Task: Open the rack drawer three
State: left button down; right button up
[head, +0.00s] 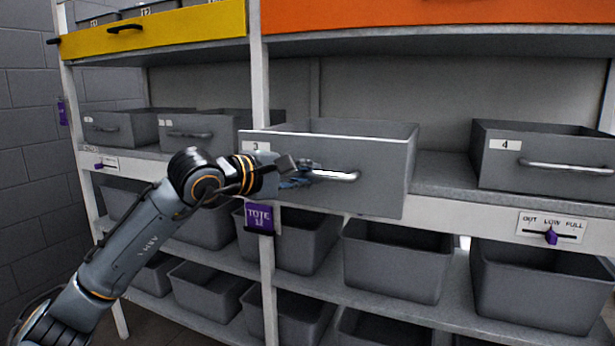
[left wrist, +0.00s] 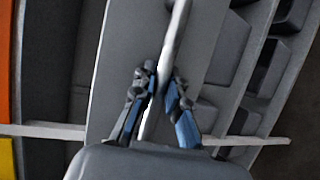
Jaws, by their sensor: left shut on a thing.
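Rack drawer three (head: 385,175) is a grey box with a white "3" label at its upper left. It juts forward from the middle shelf, and its front stands out past the shelf edge. My left gripper (head: 305,174) is at the left part of its silver bar handle (head: 345,176). In the left wrist view the two blue-padded fingers (left wrist: 166,98) are on either side of the bar handle (left wrist: 176,40), shut on it. The handle's left end is hidden by the gripper in the head view. My right gripper is not in view.
Drawer four (head: 545,155) sits to the right on the same shelf. Two smaller drawers (head: 190,132) are at the left. A white post (head: 262,100) stands beside drawer three, with a purple tote sign (head: 259,217). Grey bins (head: 395,262) fill the lower shelves.

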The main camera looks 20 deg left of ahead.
pick_arm(q)
jog(key=c, duration=1.6)
grip_release()
jog(key=shift+v, duration=5.95)
jog(key=shift+r, duration=0.1)
